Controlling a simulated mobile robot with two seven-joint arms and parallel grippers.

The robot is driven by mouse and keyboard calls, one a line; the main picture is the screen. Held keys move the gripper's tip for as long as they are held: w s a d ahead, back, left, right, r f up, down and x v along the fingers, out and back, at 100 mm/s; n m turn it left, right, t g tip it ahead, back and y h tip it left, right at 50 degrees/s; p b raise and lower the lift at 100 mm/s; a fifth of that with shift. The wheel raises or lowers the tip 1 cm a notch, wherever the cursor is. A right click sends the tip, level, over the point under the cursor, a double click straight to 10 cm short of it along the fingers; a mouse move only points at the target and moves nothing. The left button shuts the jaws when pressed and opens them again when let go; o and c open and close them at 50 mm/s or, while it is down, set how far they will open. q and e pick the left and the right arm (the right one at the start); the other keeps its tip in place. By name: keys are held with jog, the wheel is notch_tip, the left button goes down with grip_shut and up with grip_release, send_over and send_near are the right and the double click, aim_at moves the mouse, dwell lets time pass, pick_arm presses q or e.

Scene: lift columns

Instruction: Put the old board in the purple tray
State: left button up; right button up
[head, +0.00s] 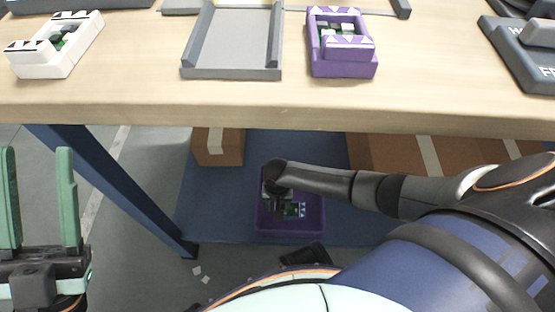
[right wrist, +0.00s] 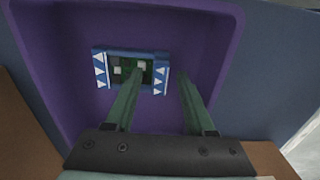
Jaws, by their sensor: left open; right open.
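The purple tray (head: 316,222) sits low under the table on a blue surface, and fills much of the right wrist view (right wrist: 215,55). A board (right wrist: 118,68) with a green circuit face and blue ends with white triangles lies on the tray's floor; part of it also shows in the head view (head: 297,210). My right gripper (right wrist: 160,74) is open over the tray, one finger in front of the board and the other to its right. Whether it touches the board I cannot tell. My left gripper (head: 38,150) is open and empty at the far left.
The table (head: 270,112) stands above the tray, its blue leg (head: 110,180) at left. On top are a white carrier (head: 45,58), a grey fixture (head: 232,72) and a purple carrier (head: 342,68). Cardboard boxes (head: 218,148) (head: 395,155) stand beneath, behind the tray.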

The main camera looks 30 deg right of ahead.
notch_tip(320, 180, up, 8)
jog(key=p, duration=0.5)
jog(key=shift+f, duration=0.1)
